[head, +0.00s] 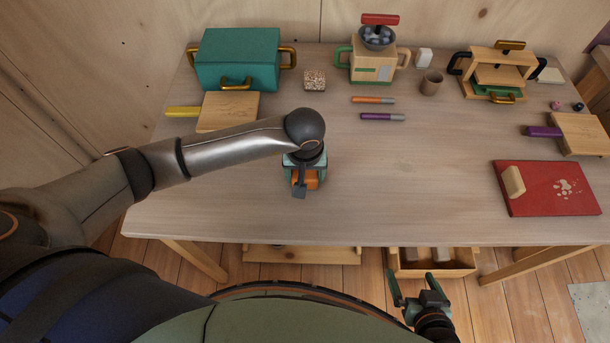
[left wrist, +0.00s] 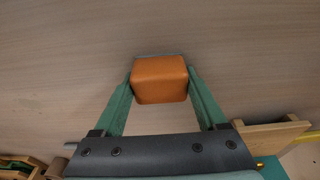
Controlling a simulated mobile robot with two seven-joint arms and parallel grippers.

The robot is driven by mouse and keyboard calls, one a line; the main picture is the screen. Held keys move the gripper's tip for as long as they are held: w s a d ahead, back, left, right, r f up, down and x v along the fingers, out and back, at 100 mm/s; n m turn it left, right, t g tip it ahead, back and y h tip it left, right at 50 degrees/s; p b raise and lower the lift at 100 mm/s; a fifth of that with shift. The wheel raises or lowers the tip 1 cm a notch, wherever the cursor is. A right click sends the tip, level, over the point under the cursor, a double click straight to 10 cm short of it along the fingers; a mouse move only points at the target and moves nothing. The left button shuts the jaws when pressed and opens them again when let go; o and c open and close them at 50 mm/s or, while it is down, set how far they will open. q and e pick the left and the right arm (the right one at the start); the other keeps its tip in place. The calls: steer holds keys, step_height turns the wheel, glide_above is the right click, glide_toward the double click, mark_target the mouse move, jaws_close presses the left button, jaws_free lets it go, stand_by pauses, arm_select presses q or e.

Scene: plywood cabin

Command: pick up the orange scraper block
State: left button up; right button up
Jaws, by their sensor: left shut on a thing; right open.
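The orange scraper block (head: 311,179) is at the front middle of the table, mostly covered by my left gripper in the head view. In the left wrist view the orange block (left wrist: 160,80) sits between the two green fingers, which touch its sides. My left gripper (head: 305,185) is shut on the block and points down at the table. Whether the block touches the tabletop or is lifted, I cannot tell. My right gripper (head: 420,287) is open and empty, below the table's front edge.
The table (head: 420,220) is clear around the block. A cutting board (head: 228,111) lies behind the left arm, with a teal box (head: 238,58) behind it. Two markers (head: 373,100) lie further back. A red board (head: 570,190) with a wooden block lies at right.

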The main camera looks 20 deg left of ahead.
arm_select(q)
steer(key=shift+r, duration=0.55)
step_height(320, 180, up, 2)
steer(key=shift+s+d+r, duration=0.1)
steer(key=shift+r, duration=0.1)
steer(key=s+d+r, duration=0.2)
steer(key=s+r, duration=0.2)
steer(key=s, duration=0.2)
steer(key=s+d+r+b, duration=0.1)
steer(key=s+d+r, duration=0.2)
steer(key=s+r, duration=0.2)
steer(key=shift+s+d+r+b, duration=0.25)
steer(key=shift+s+d+b, duration=0.1)
steer(key=shift+s, duration=0.45)
